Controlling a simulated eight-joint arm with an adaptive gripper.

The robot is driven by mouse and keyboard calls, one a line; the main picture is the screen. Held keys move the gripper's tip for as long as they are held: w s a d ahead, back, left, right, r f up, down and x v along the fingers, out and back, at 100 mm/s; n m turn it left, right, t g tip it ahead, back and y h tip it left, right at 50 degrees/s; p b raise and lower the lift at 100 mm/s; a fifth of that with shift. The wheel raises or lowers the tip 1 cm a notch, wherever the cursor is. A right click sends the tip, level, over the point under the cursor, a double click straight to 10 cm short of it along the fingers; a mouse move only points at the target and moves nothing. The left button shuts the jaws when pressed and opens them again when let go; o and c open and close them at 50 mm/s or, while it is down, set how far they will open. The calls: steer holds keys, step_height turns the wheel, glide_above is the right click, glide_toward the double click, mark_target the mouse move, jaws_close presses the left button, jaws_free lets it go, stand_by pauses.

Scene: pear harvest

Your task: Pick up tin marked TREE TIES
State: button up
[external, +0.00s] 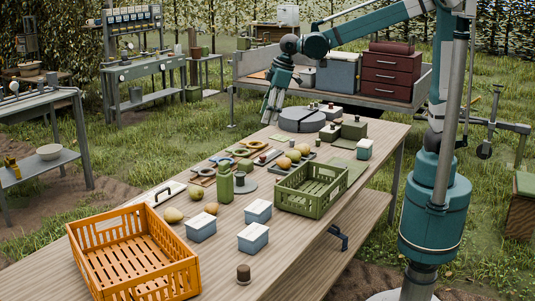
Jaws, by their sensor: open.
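Several small tins stand on the wooden table, and no lettering is legible, so I cannot tell which is marked TREE TIES. Three blue tins with pale lids form a group near the front: a left tin (201,228), a front tin (252,238) and a back tin (258,211). A paler tin (364,149) stands at the right edge. Dark green tins (354,129) stand at the far end. My gripper (269,119) points down, open and empty, above the table's far left edge, apart from all the tins.
An orange crate (178,245) fills the near left end of the table (310,235). A green crate (322,208) stands at mid table. Bare wood lies right of the front tin.

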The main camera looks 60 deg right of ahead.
steer(key=w+a+f+n+g+p, duration=0.1)
steer(key=w+a+f+n, duration=0.2)
steer(key=a, duration=0.9)
steer(key=n+g+h+p, duration=0.1)
steer(key=n+g+p, duration=0.15)
steer(key=n, duration=0.25)
glide_above(201, 220)
steer(key=f, duration=1.8)
steer(key=shift+w+d+f+p, duration=0.1)
steer(key=shift+d+f+p, duration=0.1)
steer(key=shift+f+p, duration=0.15)
steer(key=shift+a+f, duration=0.1)
steer(key=shift+a, duration=0.1)
steer(key=shift+f, duration=1.3)
